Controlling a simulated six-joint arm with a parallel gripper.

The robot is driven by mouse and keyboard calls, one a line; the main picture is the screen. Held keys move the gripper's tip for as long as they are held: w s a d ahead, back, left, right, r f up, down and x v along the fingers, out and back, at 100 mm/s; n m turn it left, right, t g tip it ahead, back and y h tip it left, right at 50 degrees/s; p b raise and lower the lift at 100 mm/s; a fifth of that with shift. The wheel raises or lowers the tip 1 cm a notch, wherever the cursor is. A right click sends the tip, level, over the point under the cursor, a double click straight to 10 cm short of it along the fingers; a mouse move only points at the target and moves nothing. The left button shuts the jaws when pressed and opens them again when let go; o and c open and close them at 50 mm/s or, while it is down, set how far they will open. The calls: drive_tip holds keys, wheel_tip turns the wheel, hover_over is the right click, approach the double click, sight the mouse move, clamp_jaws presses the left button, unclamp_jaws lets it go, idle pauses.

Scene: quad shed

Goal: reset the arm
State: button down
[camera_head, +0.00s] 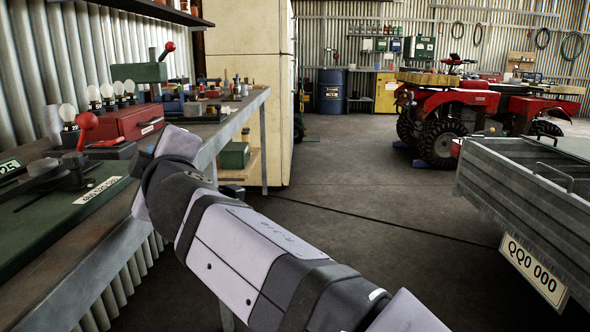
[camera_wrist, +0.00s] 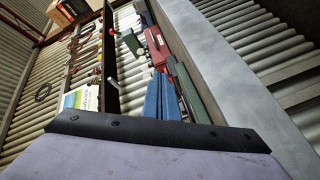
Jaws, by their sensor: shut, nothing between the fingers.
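My arm (camera_head: 250,255) reaches from the lower right up to the left, beside the front edge of the workbench (camera_head: 222,125). Its dark joint (camera_head: 165,185) and pale end pieces show near the bench edge. I cannot make out my gripper's fingers in the head view. In the wrist view, a pale, dark-edged part of my own body (camera_wrist: 150,150) fills the bottom, and no fingertips show there. The wrist view is tilted and looks along the bench and the corrugated wall.
A red box (camera_head: 125,123), a green base (camera_head: 65,205) with a lever and several bulbs stand on the bench. A cream cabinet (camera_head: 240,60) stands behind it. A grey trailer (camera_head: 520,180) and red quad (camera_head: 450,105) are at right.

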drive_tip(key=w+d+f+m+g+h+p, duration=0.1)
drive_tip(key=w+d+f+m+h+p, duration=0.15)
drive_tip(key=d+f, duration=0.45)
drive_tip(key=w+d+f+m+g+h+p, duration=0.1)
drive_tip(key=w+d+f+m+h, duration=0.25)
drive_tip(key=d+f, duration=0.45)
drive_tip(key=s+d+f+m+g+h+p, duration=0.2)
drive_tip(key=s+d+f+m+g+h, duration=0.15)
drive_tip(key=d+f, duration=0.8)
drive_tip(key=s+d+f+m+g+p, duration=0.3)
drive_tip(key=s+d+f+m+g, duration=0.2)
drive_tip(key=s+d+f, duration=0.45)
drive_tip(key=s+d+f+m+g+p, duration=0.1)
drive_tip(key=s+d+f+m+g, duration=0.1)
drive_tip(key=s, duration=0.6)
drive_tip(key=s+d+f+m+g+p, duration=0.1)
drive_tip(key=s+d+m+g, duration=0.1)
drive_tip(key=s, duration=0.6)
wheel_tip(320, 180, up, 37)
drive_tip(key=p, duration=3.7)
drive_tip(key=shift+w+r+p, duration=0.15)
drive_tip(key=shift+w+p, duration=0.15)
